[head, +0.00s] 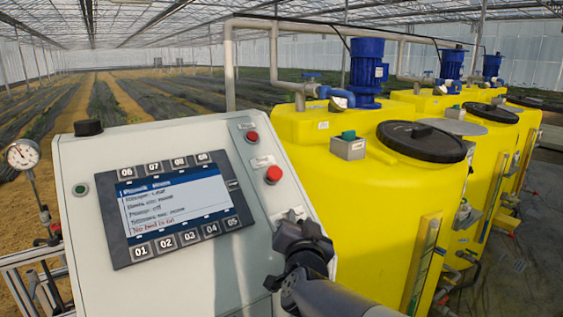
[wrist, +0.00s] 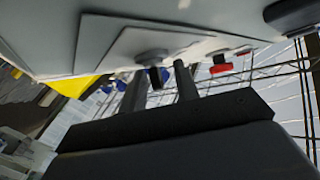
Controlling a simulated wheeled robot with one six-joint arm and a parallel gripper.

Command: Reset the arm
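My gripper (head: 290,216) is in front of the lower right part of a grey control panel (head: 228,266) in the head view. In the wrist view, two dark fingers of my gripper (wrist: 162,78) stand apart, with nothing seen held. A dark knob (wrist: 152,56) on a grey plate shows just beyond and between the fingertips; whether they touch it cannot be told. In the head view my gripper hides this knob. My arm reaches in from the bottom edge and is bent at the wrist.
The panel carries a lit display (head: 175,205) with numbered keys, two red buttons (head: 273,174) (head: 251,136) and a black knob (head: 88,128) on top. Yellow tanks (head: 345,210) with blue pumps (head: 367,70) stand close on the right. A pressure gauge (head: 22,153) is at the left.

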